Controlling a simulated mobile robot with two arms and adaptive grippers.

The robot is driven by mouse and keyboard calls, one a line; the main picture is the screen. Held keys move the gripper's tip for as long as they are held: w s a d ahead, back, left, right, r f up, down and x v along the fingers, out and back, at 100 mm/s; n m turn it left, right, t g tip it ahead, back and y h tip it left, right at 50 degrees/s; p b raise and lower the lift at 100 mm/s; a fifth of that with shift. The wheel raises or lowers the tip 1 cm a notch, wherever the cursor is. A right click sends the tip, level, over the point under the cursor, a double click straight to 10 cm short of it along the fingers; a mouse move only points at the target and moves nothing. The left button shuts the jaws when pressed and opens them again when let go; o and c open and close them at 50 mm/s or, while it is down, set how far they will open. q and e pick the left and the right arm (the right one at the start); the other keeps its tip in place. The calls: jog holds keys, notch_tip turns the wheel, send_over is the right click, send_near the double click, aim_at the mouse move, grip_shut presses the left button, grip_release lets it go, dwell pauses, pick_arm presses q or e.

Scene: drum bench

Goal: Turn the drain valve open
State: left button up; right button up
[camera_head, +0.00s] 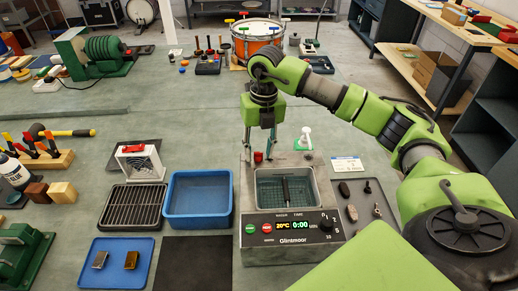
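A bench-top cleaner (291,248) labelled Glintmoor, with a lit display reading 20°C and 0:00, stands at the middle front. Its metal basin (260,190) holds a dark, long object (286,190). A small red part (258,157) sits at the rear left of the cleaner's top; it looks like the drain valve handle, but I cannot tell its turn position. My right gripper (260,147) points down just above it, its two fingers apart, one on each side. I cannot tell whether they touch it. My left gripper is not in view.
A blue bin (198,214), a black rack (132,222) and a blue tray (107,277) lie to the left. A white bottle-like object (305,138) stands close right of the gripper. A grey tray (353,228) with small parts is right of the cleaner.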

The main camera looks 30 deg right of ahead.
notch_tip(320, 180, up, 12)
jog(key=shift+s+d, duration=0.15)
jog(key=shift+d, duration=0.2)
dwell(0.5)
